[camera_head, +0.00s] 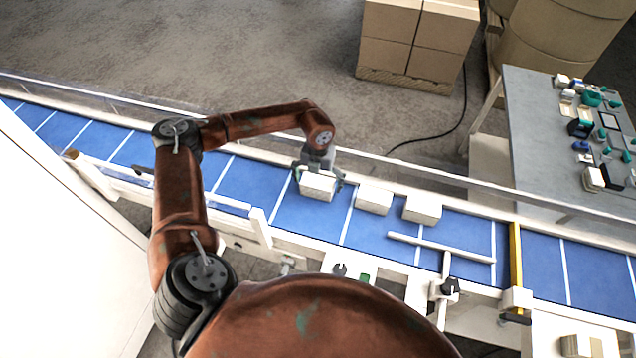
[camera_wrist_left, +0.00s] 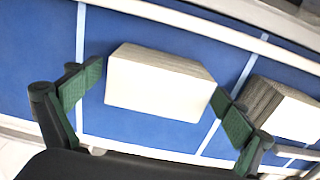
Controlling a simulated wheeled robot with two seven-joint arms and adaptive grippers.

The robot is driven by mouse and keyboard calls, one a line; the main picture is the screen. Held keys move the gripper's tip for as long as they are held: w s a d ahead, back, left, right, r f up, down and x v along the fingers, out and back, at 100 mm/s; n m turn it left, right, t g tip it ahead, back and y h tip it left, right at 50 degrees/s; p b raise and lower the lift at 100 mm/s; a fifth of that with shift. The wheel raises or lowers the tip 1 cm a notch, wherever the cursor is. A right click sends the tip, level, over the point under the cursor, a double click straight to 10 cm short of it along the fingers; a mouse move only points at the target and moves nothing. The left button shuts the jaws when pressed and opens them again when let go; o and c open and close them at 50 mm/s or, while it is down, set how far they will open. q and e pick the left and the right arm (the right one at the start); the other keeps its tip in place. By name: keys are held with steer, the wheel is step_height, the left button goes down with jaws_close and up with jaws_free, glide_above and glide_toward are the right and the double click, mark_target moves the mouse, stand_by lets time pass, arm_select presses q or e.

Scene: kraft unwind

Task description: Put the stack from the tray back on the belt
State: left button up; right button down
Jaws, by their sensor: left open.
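A white-topped stack (camera_head: 318,185) sits on the blue belt (camera_head: 257,190) under my left gripper (camera_head: 319,181). In the left wrist view the same stack (camera_wrist_left: 160,84) lies between the two green-padded fingers of the gripper (camera_wrist_left: 158,100), which are open with a gap at each side. Two more stacks stand on the belt to its right: a middle one (camera_head: 374,200) and a right one (camera_head: 422,209). The left wrist view shows a neighbouring stack (camera_wrist_left: 282,108) close to the right finger. No tray can be made out clearly. My right gripper is not in view.
A white T-shaped bar (camera_head: 440,247) lies across the belt to the right, before a yellow bar (camera_head: 516,255). A clear rail (camera_head: 440,178) runs along the far side. A grey table (camera_head: 545,125) with small items stands at the right. Cartons (camera_head: 415,40) stand behind.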

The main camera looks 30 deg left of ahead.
mark_target(318, 180)
arm_select(q)
step_height(318, 180, up, 11)
steer(key=b, duration=0.3)
steer(key=shift+f, duration=0.1)
steer(key=shift+r, duration=0.55)
